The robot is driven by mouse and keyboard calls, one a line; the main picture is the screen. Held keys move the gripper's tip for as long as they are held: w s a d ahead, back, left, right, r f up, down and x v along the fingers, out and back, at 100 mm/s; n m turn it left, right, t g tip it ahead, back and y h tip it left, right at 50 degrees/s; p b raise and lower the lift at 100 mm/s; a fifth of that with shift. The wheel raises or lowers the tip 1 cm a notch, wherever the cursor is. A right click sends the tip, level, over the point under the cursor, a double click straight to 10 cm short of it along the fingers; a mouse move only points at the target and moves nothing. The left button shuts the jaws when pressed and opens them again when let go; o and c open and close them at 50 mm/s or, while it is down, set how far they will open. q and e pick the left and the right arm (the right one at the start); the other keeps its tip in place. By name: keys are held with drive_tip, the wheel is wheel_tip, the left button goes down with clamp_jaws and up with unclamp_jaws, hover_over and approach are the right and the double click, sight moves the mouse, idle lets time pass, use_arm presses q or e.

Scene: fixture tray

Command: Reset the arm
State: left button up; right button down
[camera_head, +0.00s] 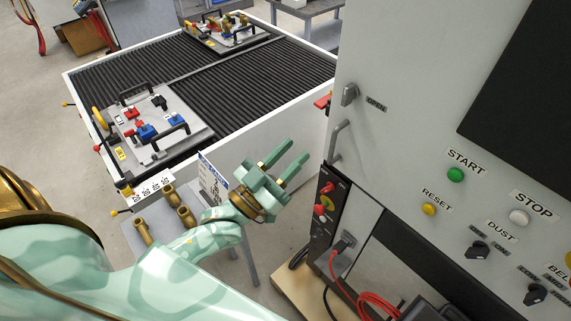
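My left gripper (289,167) is mint green with two long parallel fingers. The fingers point up and to the right, stand apart and have nothing between them. It hangs in the air between the roller table and the grey machine cabinet, at the end of my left arm, which comes in from the lower left. My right gripper is not in view.
A fixture tray (188,112) with red and blue parts sits on the roller table (128,76); another tray (242,42) is farther back. Brass fittings (143,230) stand on a small grey table. The control cabinet (400,140) with buttons fills the right side.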

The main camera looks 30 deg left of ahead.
use_arm(q)
drive_tip(key=shift+s+a+f, duration=0.2)
drive_tip(key=shift+s, duration=0.35)
